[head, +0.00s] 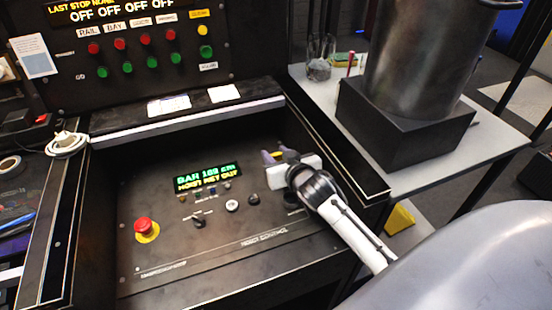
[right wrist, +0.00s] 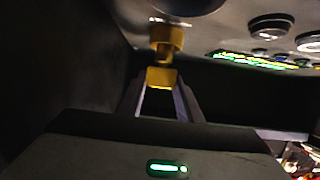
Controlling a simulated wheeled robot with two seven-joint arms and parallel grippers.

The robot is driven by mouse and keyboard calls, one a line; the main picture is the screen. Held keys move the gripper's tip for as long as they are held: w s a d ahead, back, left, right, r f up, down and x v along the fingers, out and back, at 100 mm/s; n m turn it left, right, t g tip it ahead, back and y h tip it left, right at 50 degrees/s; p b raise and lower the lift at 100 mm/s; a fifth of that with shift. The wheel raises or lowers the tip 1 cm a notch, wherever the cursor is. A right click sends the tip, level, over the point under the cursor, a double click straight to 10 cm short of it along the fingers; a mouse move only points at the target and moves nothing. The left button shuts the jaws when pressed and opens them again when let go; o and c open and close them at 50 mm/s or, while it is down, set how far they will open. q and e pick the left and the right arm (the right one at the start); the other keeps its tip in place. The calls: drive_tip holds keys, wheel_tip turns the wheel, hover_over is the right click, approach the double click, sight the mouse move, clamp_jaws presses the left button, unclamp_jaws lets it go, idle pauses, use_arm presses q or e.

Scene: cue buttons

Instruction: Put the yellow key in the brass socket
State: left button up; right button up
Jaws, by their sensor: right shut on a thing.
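My right gripper (head: 272,156) is low over the right side of the dark sloping control panel (head: 180,255). In the right wrist view its two fingers are shut on the yellow key (right wrist: 162,78). A brass-coloured collar, which looks like the brass socket (right wrist: 166,38), is straight beyond the key, with a narrow yellow part between them. I cannot tell whether the key touches it or is inside. In the head view the gripper hides most of the key and the socket. My left gripper is not in view.
The panel has a lit display (head: 207,176) with green and yellow text, a red stop button (head: 145,228) and small knobs (head: 232,206). A large metal pot (head: 420,60) stands on a black block (head: 405,122) at the right. The panel's right side wall (head: 335,165) is close to my right arm.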

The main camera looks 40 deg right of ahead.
drive_tip(key=shift+f, duration=0.45)
drive_tip(key=shift+f, duration=0.15)
drive_tip(key=o, duration=1.1)
drive_tip(key=shift+r, duration=0.25)
drive_tip(key=p+v, duration=0.1)
drive_tip(key=v, duration=1.1)
drive_tip(key=shift+f, duration=0.15)
